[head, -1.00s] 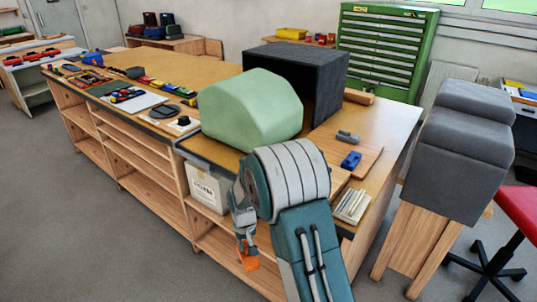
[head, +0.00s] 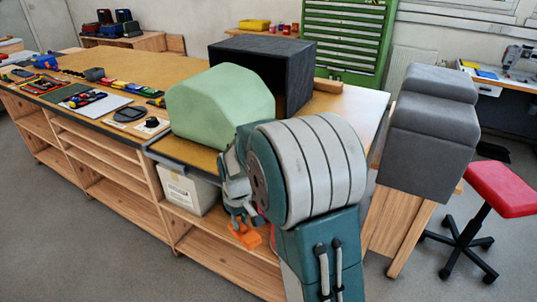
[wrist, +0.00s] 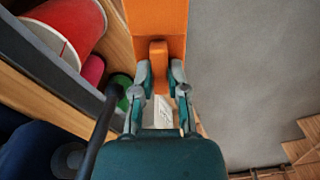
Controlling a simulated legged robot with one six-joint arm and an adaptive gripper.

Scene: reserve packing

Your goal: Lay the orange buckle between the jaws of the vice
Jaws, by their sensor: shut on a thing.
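The orange buckle (head: 247,237) hangs from my gripper (head: 240,218) in front of the bench's open shelves, below the worktop. In the wrist view, my gripper (wrist: 160,75) is shut on the narrow end of the buckle (wrist: 158,22), and its wide orange part extends ahead of the fingertips. I cannot make out the vice for certain. A small blue object (head: 45,62) stands at the far left of the bench, but it is too small to tell what it is.
The long wooden bench (head: 130,62) holds a pale green block (head: 220,105), a dark open box (head: 262,62) and several tools. A white box (head: 187,190) sits on its shelf. Grey padded blocks (head: 430,130) and a red stool (head: 500,188) stand right. Floor (head: 70,235) is clear front left.

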